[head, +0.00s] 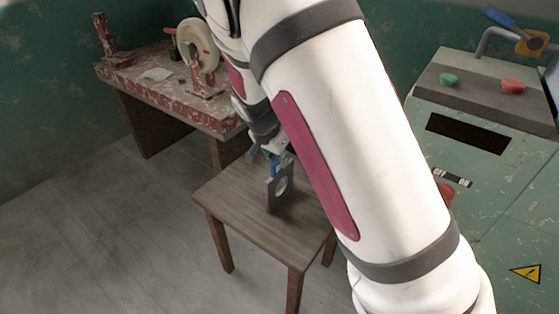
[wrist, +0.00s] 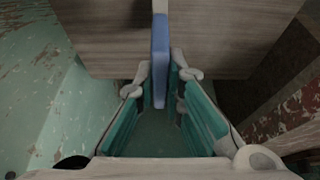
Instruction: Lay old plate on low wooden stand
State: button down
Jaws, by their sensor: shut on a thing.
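The old plate (head: 271,196) is a grey slab with a round hole, held upright on its edge. In the wrist view it shows edge-on as a narrow blue-grey strip (wrist: 160,60) between the fingers. My gripper (head: 274,158) is shut on its upper part, and the fingers also show in the wrist view (wrist: 162,78). The low wooden stand (head: 232,200) is a small brown table with a flat plank top, directly below the plate. The plate's lower edge is at or just above the top; I cannot tell whether it touches. My arm hides the stand's right side.
A chipped red-and-white bench (head: 125,75) with a pale wheel (head: 197,43) stands behind left. A green cabinet (head: 482,150) with green (head: 448,79) and red (head: 513,86) buttons stands right. The visible stand top is otherwise bare. Floor at left is clear.

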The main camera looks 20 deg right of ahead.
jog(key=shift+f, duration=0.1)
jog(key=c, duration=1.7)
grip_release()
jog(key=p+v, duration=0.3)
jog(key=v, duration=0.9)
jog(key=s+d+r+n+y, duration=0.1)
jog(key=s+r+n, duration=0.2)
jog(key=s, duration=0.9)
jog(key=s+d+r+n+g+y, duration=0.1)
jog(key=s+r+n, duration=0.3)
jog(key=s, duration=0.9)
jog(key=s+d+r+n+y, duration=0.1)
jog(key=s+r, duration=0.4)
jog(key=s, duration=0.8)
jog(key=shift+d+r+n+g, duration=0.15)
jog(key=shift+d+n+g, duration=0.3)
jog(key=shift+n, duration=0.85)
